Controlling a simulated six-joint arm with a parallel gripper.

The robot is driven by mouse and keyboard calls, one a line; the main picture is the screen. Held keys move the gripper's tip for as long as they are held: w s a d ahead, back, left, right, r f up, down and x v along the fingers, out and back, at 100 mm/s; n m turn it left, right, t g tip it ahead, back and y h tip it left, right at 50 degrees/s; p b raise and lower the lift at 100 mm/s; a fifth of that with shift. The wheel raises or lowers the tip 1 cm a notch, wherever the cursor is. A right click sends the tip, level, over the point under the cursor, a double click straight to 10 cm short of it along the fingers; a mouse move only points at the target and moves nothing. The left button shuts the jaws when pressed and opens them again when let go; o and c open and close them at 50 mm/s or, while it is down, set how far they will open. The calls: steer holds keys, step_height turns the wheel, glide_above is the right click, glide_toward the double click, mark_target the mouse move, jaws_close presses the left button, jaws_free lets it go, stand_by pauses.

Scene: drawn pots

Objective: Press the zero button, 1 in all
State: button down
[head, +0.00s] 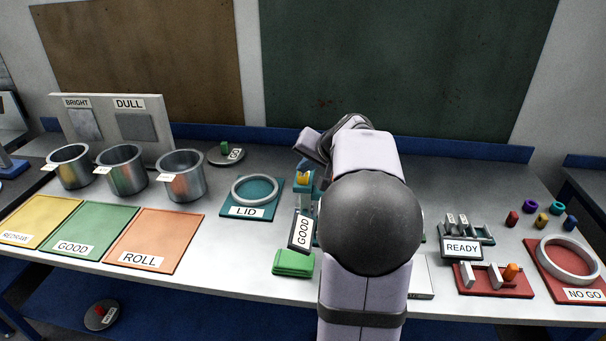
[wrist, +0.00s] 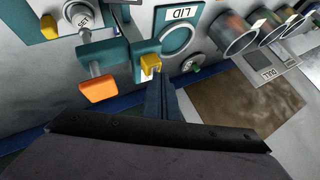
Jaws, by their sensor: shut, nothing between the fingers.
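A small round dark base with a green button (head: 225,147) and a white tag stands on the back of the bench, behind the lid mat. Its tag is too small to read for certain. It also shows in the wrist view (wrist: 190,66), right of my fingertips. My gripper (wrist: 157,78) is shut and empty, with its fingers close to the yellow block on a teal stand (wrist: 118,52). I cannot tell whether they touch. In the head view, my arm hides most of the gripper and part of the stand.
A teal LID mat (head: 270,207) with a grey ring lies left of the stand. Three metal pots (head: 183,176) stand further left, before a BRIGHT/DULL panel (head: 150,112). A READY rack (head: 462,247) is right.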

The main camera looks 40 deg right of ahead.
mark_target(305, 176)
steer(key=shift+f+b, duration=0.55)
steer(key=shift+f, duration=0.15)
stand_by(0.4)
steer(key=shift+r, duration=0.1)
steer(key=shift+r+p, duration=1.05)
steer(key=shift+r, duration=0.3)
step_height(305, 176, up, 5)
steer(key=p, duration=0.3)
steer(key=shift+p, duration=0.4)
stand_by(0.5)
